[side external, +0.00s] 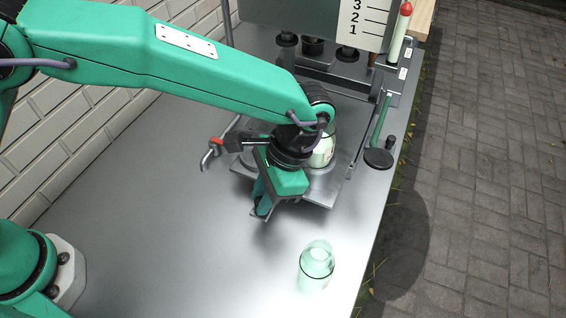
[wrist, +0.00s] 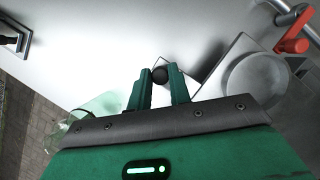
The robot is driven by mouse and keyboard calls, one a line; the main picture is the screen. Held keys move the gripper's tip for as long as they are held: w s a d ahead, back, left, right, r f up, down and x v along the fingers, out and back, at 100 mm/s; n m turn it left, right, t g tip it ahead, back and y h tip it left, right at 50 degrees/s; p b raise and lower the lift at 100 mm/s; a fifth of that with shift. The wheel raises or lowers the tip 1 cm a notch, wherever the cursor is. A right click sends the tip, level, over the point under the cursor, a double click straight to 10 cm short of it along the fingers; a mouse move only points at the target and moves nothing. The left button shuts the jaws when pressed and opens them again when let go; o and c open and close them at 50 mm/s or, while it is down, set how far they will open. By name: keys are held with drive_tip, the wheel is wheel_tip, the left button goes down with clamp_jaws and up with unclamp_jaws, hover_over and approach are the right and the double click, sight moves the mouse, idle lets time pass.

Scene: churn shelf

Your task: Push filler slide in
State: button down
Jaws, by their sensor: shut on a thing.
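My gripper (side external: 263,210) is low over the metal bench, pointing down at the front edge of the flat metal filler plate. The knob is hidden behind my gripper in the side view. The slide appears to be the flat grey metal piece (wrist: 214,80) beside the knob; how far in it sits I cannot tell. A glass jar with a pale label (side external: 323,152) stands on the plate, behind my wrist.
A clear greenish glass jar (side external: 317,262) stands on the bench at the front right; it also shows in the wrist view (wrist: 92,108). A tap with a red handle (side external: 217,142) is left of my wrist. The bench's left side is clear.

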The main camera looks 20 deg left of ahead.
drive_tip(key=shift+h, duration=0.3)
drive_tip(key=shift+w+d, duration=0.1)
drive_tip(key=shift+w, duration=4.3)
drive_tip(key=c, duration=1.3)
unclamp_jaws()
drive_tip(key=shift+r, duration=0.15)
drive_tip(key=shift+v, duration=3.8)
drive_tip(key=shift+w, duration=0.15)
